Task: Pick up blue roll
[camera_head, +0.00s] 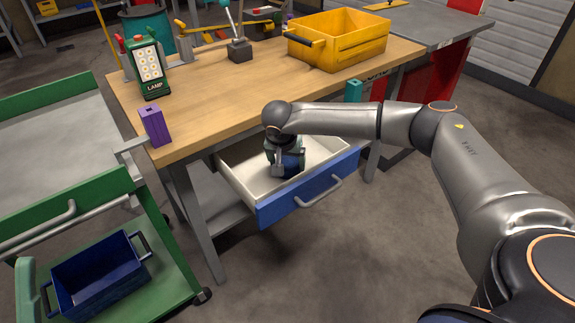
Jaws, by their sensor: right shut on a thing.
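The blue roll (292,164) is in the open drawer (238,178) below the wooden workbench. My right gripper (284,169) reaches down into the drawer from above and is shut on the blue roll. The gripper and wrist cover part of the roll, so its full shape is hidden. I cannot tell whether the roll still touches the drawer floor. My left gripper is not in view.
The workbench top (220,95) holds a green lamp box (150,68), a purple block (154,126) and a yellow crate (345,42). A green cart (75,215) with a dark blue bin (100,280) stands at left. The drawer's blue front (275,207) sticks out over clear floor.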

